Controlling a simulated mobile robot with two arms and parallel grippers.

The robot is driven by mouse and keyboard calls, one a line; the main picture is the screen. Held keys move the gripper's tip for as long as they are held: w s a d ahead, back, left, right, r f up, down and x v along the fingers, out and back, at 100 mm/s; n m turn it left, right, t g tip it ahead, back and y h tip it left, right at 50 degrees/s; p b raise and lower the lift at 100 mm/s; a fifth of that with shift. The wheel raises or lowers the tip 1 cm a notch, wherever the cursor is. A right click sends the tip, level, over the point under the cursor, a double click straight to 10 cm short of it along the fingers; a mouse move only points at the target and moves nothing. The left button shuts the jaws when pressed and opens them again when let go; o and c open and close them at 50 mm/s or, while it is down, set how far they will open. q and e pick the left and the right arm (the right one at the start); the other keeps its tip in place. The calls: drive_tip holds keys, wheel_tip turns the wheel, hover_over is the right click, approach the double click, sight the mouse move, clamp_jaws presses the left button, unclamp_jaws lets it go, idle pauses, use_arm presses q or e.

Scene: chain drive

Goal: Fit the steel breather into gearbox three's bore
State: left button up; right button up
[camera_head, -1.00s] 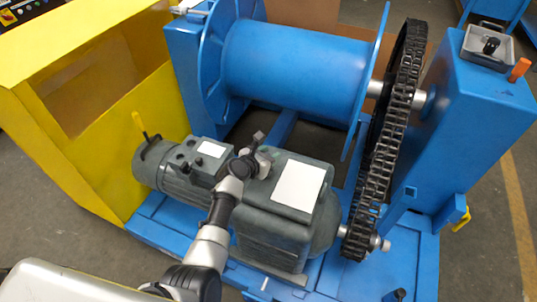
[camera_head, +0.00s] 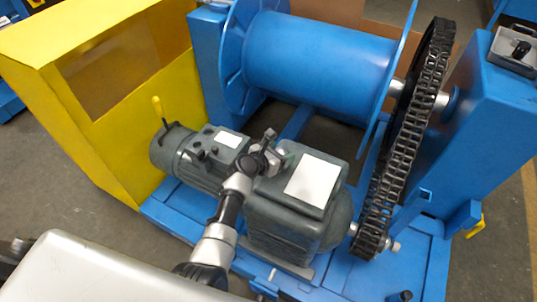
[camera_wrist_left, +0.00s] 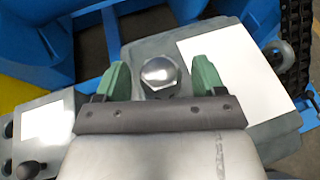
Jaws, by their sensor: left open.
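The steel breather (camera_wrist_left: 160,74), a shiny domed cap, stands upright at the grey-green gearbox top (camera_wrist_left: 150,48) in the left wrist view. My left gripper (camera_wrist_left: 162,78) is open, with one green finger on each side of the breather and a visible gap to each. In the head view the left gripper (camera_head: 277,154) is over the top of the gearbox (camera_head: 285,222), left of its white plate. The breather's lower end and the bore are hidden, so how deep it sits cannot be told. My right gripper is not in view.
A motor (camera_head: 180,150) with a yellow-handled part adjoins the gearbox on its left. A blue drum (camera_head: 318,62) stands behind. A black chain (camera_head: 400,150) runs down on the right, beside a blue housing (camera_head: 500,110). A yellow guard (camera_head: 110,120) stands at the left.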

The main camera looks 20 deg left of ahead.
use_arm(q)
drive_tip(key=p+v, duration=0.1)
drive_tip(key=v, duration=0.7)
drive_tip(key=shift+p, duration=0.35)
